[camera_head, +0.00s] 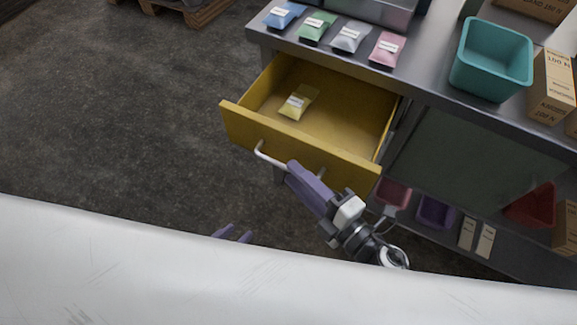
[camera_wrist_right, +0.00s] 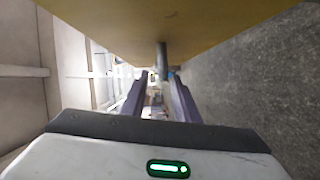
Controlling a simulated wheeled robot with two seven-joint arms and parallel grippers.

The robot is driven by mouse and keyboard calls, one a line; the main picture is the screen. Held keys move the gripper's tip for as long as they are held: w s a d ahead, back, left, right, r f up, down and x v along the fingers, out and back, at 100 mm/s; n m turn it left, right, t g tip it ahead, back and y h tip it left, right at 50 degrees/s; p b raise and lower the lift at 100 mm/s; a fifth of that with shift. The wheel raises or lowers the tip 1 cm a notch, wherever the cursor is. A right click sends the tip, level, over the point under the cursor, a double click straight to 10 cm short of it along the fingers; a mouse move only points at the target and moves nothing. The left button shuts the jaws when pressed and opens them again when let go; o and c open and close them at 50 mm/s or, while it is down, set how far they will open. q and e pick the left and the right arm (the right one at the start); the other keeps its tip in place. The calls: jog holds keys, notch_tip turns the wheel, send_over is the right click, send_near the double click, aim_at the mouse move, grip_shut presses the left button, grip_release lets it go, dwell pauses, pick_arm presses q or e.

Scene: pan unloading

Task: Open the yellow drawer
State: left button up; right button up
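The yellow drawer (camera_head: 262,92) is pulled well out of the bench in the head view, and its inside shows. Its metal bar handle (camera_head: 270,158) is on the front panel, partly hidden by my right gripper. My right gripper (camera_head: 297,172) is at the handle, with its purple fingers just below the drawer front. In the right wrist view the fingers (camera_wrist_right: 158,90) stand apart, with a handle post (camera_wrist_right: 162,62) showing between them and the drawer front (camera_wrist_right: 165,22) above.
A yellow packet (camera_head: 299,101) lies in the drawer. Several coloured packets (camera_head: 318,27) and a teal bin (camera_head: 491,60) sit on the bench top (camera_head: 428,85). Boxes and bins stand on the lower shelf. A white surface (camera_head: 130,265) fills the bottom.

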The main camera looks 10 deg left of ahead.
jog(key=v, duration=0.6)
jog(key=shift+s+d+b, duration=0.15)
jog(key=shift+b, duration=0.15)
